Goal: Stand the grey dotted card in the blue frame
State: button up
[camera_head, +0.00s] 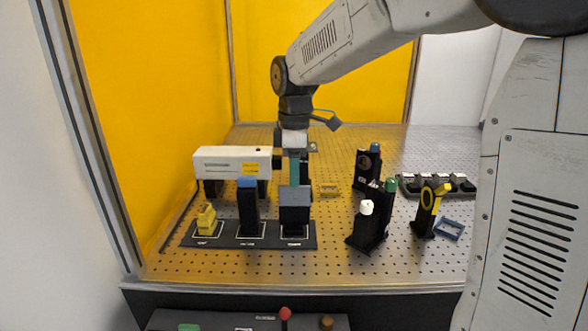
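A small blue frame (449,229) lies on the perforated table at the right, beside a black post with a yellow ring. I cannot make out a grey dotted card for certain. My gripper (294,165) points down over the middle left of the table, behind a dark block with a blue-grey top. A teal upright strip (294,171) shows just below my wrist. I cannot tell whether it is held or stands behind. The fingertips are too small and partly hidden to read.
A white box (232,161) stands left of my gripper. A black base plate (217,241) holds a yellow piece and dark blocks. Black posts with coloured knobs (366,208), the yellow-ringed post (427,205) and a slotted rack (437,186) stand right. The front right table is clear.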

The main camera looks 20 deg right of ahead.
aim_at(294, 205)
notch_tip(294, 205, down, 8)
jog(key=shift+r, duration=0.25)
grip_shut()
jog(key=shift+r, duration=0.1)
jog(key=shift+r, duration=3.05)
